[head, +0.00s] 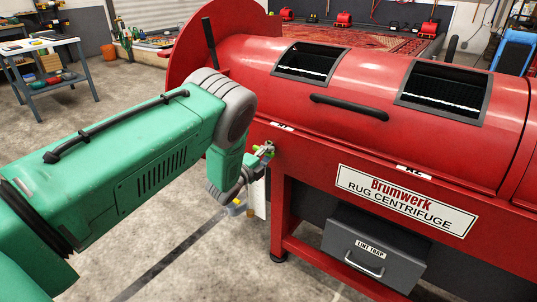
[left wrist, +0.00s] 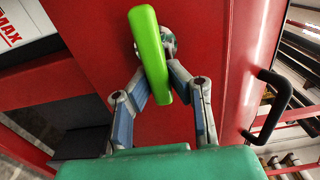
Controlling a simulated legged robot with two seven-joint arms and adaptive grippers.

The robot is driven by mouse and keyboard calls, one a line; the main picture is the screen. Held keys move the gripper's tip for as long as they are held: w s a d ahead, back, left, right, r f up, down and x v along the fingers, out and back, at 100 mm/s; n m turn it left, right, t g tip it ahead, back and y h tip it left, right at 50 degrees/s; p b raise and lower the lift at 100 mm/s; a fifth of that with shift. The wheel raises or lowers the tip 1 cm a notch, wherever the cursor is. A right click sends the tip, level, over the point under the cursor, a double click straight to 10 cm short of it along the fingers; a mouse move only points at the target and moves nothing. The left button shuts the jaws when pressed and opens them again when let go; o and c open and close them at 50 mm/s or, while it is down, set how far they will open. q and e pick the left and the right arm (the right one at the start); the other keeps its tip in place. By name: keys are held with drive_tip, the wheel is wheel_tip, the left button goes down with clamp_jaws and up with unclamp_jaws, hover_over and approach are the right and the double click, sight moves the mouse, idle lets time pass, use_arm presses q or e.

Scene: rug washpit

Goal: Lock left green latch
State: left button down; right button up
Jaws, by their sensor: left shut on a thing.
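The left green latch (left wrist: 148,40) is a bright green lever on a round metal pivot, fixed to the red centrifuge body. In the left wrist view it lies lengthwise and slightly tilted, its lower end between the fingers. My left gripper (left wrist: 162,77) is shut on the latch, one finger on each side. In the head view my left gripper (head: 247,175) is at the left front of the red rug centrifuge (head: 295,150), mostly hidden by my green arm. Only a small green bit of the latch (head: 267,150) shows there. My right gripper is out of view.
The centrifuge lid has a black handle (head: 349,107) and two dark openings. A grey lint trap drawer (head: 372,249) sits below. A work table (head: 42,50) stands at the far left. The concrete floor beside my left arm is clear.

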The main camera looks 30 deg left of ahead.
use_arm(q)
drive_tip(key=shift+s+d+f, duration=0.15)
drive_tip(key=shift+s+f, duration=0.05)
drive_tip(key=shift+f, duration=0.25)
drive_tip(key=c, duration=1.6)
unclamp_jaws()
drive_tip(key=shift+o, duration=0.6)
drive_tip(key=shift+r, duration=0.1)
drive_tip(key=shift+r, duration=0.15)
drive_tip(key=s+a, duration=0.1)
drive_tip(key=s, duration=1)
drive_tip(key=shift+s, duration=0.4)
